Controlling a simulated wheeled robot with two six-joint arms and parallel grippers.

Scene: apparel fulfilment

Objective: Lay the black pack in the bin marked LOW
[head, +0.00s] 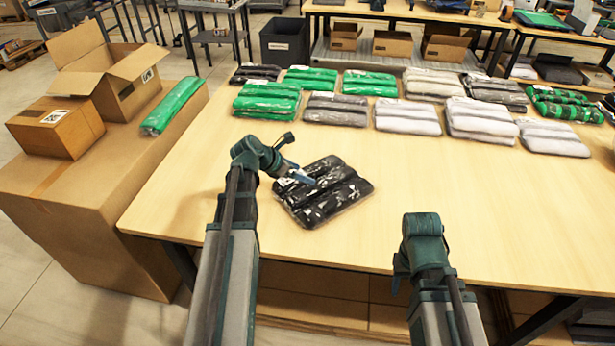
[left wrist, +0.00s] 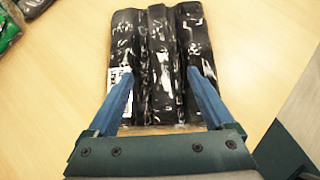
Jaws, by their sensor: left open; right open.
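A dark bin (head: 284,44) with a small unreadable label stands behind the table.
Rows of green, grey and white packs (head: 410,117) cover the back of the table (head: 450,200). The table around the black pack is clear.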

